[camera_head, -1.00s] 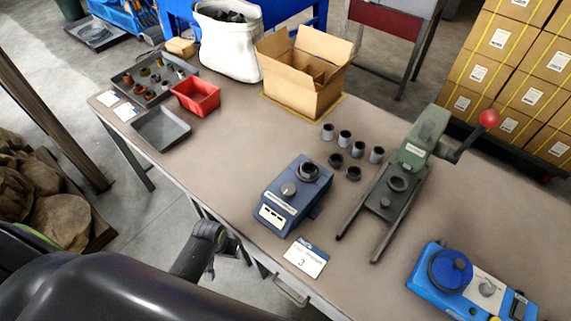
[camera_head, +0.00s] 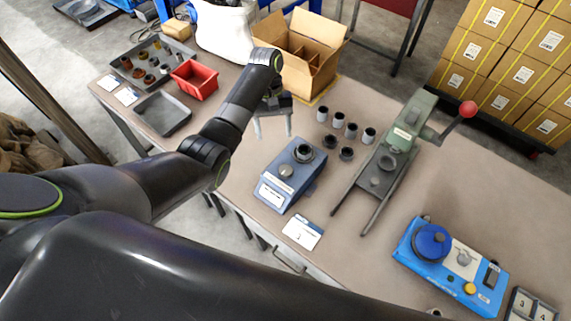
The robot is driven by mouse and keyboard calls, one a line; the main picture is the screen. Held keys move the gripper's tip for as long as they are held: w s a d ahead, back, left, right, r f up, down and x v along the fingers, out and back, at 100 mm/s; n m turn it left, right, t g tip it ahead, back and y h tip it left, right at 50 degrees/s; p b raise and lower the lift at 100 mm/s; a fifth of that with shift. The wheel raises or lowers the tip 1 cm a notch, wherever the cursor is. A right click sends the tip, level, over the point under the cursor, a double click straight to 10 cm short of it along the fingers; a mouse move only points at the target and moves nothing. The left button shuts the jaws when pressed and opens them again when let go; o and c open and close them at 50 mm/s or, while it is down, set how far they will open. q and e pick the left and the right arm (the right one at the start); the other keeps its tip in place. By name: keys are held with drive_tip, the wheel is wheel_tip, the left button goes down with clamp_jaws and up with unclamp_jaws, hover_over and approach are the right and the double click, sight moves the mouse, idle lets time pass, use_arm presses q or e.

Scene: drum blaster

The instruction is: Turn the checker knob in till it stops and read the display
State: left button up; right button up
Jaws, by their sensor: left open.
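A blue-grey box (camera_head: 289,177) stands mid-table. It has a grey knob (camera_head: 286,171), a round socket with a dark ring (camera_head: 303,153) and a white label or display strip (camera_head: 270,195) on its front; no reading is legible. I cannot tell for sure which is the checker. My left gripper (camera_head: 273,128) is open and empty, fingers pointing down, behind and left of the blue-grey box. My right gripper is out of view.
A green lever press (camera_head: 402,135) with a red ball handle stands right of the box. Several grey cups (camera_head: 338,120) and dark rings lie between them. An open cardboard box (camera_head: 297,60), a red bin (camera_head: 195,79) and trays are farther back. A card (camera_head: 303,232) lies in front.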

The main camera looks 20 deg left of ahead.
use_arm(q)
wheel_tip(320, 180, up, 4)
drive_tip(key=w+d, duration=0.2)
drive_tip(key=g+b, duration=0.1)
drive_tip(key=b, duration=0.3)
approach(286, 169)
drive_tip(key=shift+n, duration=0.3)
drive_tip(key=p+x, duration=0.2)
drive_tip(key=x, duration=0.6)
drive_tip(key=shift+s+f, duration=0.2)
drive_tip(key=shift+f, duration=0.15)
drive_tip(key=c, duration=1)
